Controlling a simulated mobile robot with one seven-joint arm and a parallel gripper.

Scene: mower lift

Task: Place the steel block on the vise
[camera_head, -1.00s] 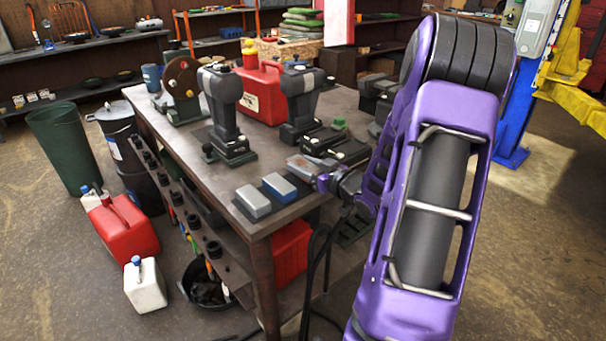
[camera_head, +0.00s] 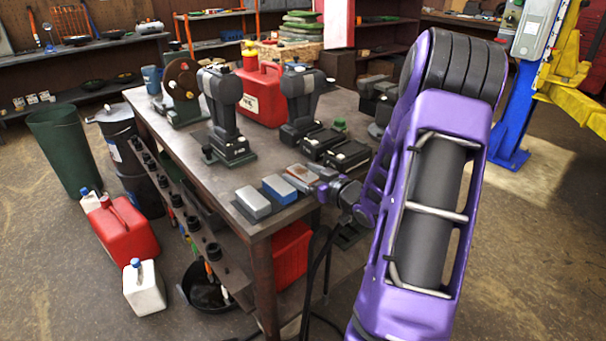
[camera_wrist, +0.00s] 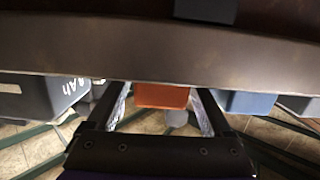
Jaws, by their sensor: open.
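The steel block is most likely the plain grey block (camera_head: 253,202) at the table's near corner. A blue block (camera_head: 279,187) lies beside it, and a reddish block (camera_head: 302,172) farther along the row. My gripper (camera_head: 308,179) is low at the table's right edge by the reddish block. In the wrist view, which looks upside down, my open fingers (camera_wrist: 162,92) frame an orange-red block (camera_wrist: 160,97); the blue block (camera_wrist: 246,102) and grey block (camera_wrist: 302,106) are to the right, outside them. Dark vise-like fixtures (camera_head: 348,155) stand beyond; I cannot tell which is the vise.
The workbench (camera_head: 225,208) also carries two tall dark machines (camera_head: 226,110), a red can (camera_head: 262,92) and a brown wheel (camera_head: 183,78). A red canister (camera_head: 124,232) and a white jug (camera_head: 145,287) stand on the floor at left. A blue lift post (camera_head: 515,120) is at right.

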